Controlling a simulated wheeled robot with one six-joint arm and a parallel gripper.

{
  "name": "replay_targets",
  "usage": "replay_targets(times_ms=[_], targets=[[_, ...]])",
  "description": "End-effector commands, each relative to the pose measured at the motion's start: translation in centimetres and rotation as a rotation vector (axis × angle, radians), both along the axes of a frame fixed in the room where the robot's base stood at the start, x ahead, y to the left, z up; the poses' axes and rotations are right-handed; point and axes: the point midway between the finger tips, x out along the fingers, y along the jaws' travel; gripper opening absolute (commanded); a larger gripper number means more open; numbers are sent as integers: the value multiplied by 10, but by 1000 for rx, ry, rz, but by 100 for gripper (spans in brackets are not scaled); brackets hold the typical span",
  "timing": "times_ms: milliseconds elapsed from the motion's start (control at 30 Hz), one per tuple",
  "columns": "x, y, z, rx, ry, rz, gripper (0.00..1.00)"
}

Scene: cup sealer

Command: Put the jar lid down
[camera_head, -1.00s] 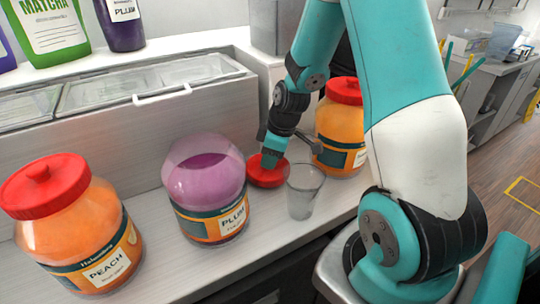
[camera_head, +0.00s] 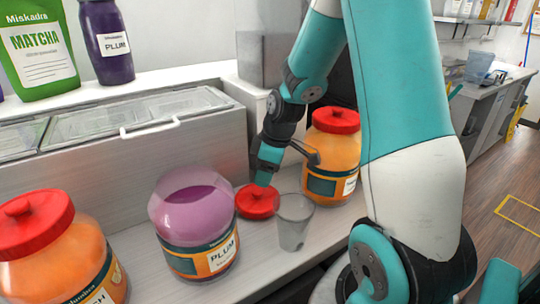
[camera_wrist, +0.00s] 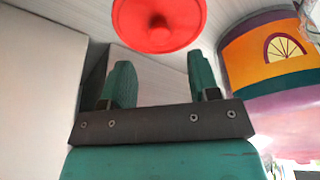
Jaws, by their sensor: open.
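The red jar lid (camera_head: 257,202) lies on the counter between the plum jar and the clear cup. It also shows in the wrist view (camera_wrist: 158,24), top side with its knob facing the camera, beyond my fingertips. My gripper (camera_head: 264,178) is just above and behind the lid in the head view. In the wrist view its two teal fingers (camera_wrist: 160,75) are spread with nothing between them, apart from the lid. The plum jar (camera_head: 195,228) stands lidless to the left of the lid and also shows at the right of the wrist view (camera_wrist: 270,60).
A clear cup (camera_head: 294,222) stands close to the lid's right. An orange jar with a red lid (camera_head: 333,150) is behind it. A peach jar (camera_head: 52,255) stands at the left. A metal container bin (camera_head: 130,160) runs along the back of the counter (camera_head: 262,250).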

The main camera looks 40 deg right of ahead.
Motion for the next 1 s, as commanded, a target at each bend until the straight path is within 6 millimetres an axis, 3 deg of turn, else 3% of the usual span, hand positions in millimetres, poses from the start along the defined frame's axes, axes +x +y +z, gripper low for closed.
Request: replay_targets(times_ms=[200,400,1000], targets=[[-9,-8,44,-2,-4,-1,56],[-13,-11,63,-1,0,-1,56],[-14,-11,65,1,1,0,56]])
